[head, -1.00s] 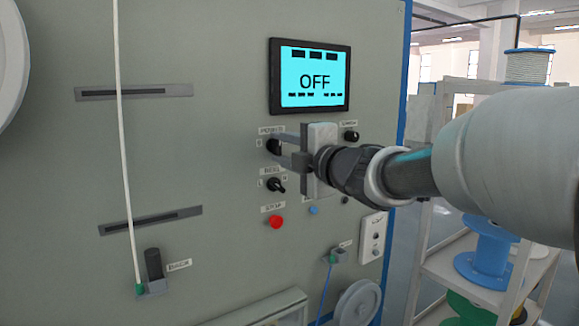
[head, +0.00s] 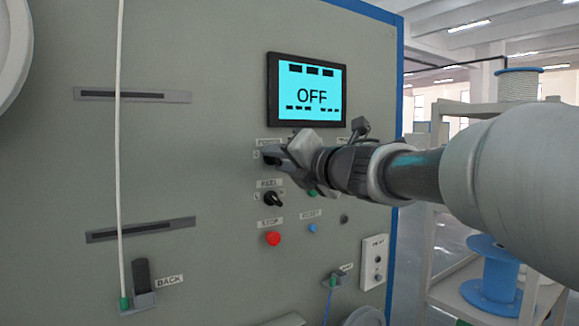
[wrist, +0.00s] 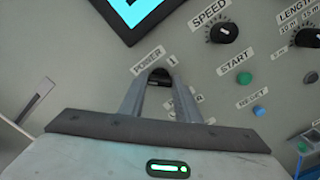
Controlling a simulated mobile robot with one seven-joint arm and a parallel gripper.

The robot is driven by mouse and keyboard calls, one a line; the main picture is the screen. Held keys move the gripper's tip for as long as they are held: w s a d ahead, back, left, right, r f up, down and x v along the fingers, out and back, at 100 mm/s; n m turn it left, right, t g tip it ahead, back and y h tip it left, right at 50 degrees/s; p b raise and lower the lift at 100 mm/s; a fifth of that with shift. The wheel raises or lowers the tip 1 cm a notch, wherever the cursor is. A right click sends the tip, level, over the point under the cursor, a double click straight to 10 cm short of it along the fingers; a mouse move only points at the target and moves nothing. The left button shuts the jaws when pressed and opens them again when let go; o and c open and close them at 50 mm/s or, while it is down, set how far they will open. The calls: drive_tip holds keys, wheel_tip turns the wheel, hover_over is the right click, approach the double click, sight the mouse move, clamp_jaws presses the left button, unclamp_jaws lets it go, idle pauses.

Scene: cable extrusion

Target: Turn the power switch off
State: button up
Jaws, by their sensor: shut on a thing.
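The power switch (wrist: 160,79) is a black knob on the grey panel, under the POWER label. In the wrist view my gripper (wrist: 160,75) has its two fingers on either side of the knob, shut on it. In the head view my gripper (head: 272,157) reaches the panel from the right, and its body hides most of the knob. The screen (head: 309,90) above reads OFF.
Below the switch are a black REEL knob (head: 272,198), a red STOP button (head: 273,239) and a blue RESET button (head: 312,228). The SPEED knob (wrist: 224,33) and green START button (wrist: 244,79) lie to the right. A shelf with spools (head: 492,265) stands at the right.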

idle(0.4)
drive_tip(key=o, duration=1)
drive_tip(key=shift+o, duration=0.2)
drive_tip(key=p+v, duration=0.1)
drive_tip(key=v, duration=1.6)
drive_tip(key=shift+d+p, duration=0.2)
drive_tip(key=shift+p, duration=0.15)
drive_tip(key=shift+s, duration=0.15)
